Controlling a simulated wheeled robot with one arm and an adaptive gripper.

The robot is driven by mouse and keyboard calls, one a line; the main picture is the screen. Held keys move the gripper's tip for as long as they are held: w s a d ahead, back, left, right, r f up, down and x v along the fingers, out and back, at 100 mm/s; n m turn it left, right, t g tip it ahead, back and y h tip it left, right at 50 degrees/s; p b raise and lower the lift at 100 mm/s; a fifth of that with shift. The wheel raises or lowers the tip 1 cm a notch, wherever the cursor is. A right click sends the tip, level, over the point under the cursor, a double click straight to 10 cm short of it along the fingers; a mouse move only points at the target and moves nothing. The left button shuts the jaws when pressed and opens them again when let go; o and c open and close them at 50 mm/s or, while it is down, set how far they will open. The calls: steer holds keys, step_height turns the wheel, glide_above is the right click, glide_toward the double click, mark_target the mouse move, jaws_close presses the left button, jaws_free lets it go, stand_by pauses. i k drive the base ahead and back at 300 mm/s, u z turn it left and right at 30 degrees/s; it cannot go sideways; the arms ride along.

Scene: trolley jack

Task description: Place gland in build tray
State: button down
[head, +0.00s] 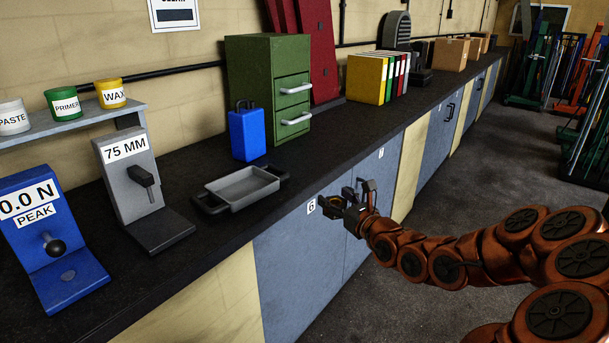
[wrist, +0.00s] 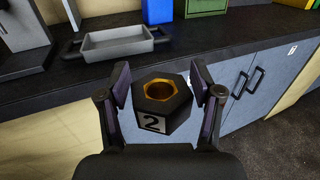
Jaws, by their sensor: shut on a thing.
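The gland is a dark hexagonal piece with a brass-coloured bore and a label "2"; in the wrist view the gland (wrist: 162,104) sits between the fingers of my gripper (wrist: 163,92). In the head view my gripper (head: 345,205) is shut on it, in front of the cabinet doors and out from the bench edge. The build tray is taken to be the shallow grey tray with dark side handles (head: 242,186) on the bench, left of my gripper. It also shows in the wrist view (wrist: 118,52), beyond and left of the gland. The tray looks empty.
A grey "75 MM" stand (head: 138,190) and a blue "PEAK" stand (head: 50,240) stand left of the tray. A blue can (head: 247,135) and a green drawer cabinet (head: 268,95) stand behind it. The bench front edge lies between my gripper and the tray.

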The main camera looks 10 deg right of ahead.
mark_target(243, 187)
steer(key=z, duration=1)
steer(key=i, duration=0.7)
steer(key=u, duration=2.45)
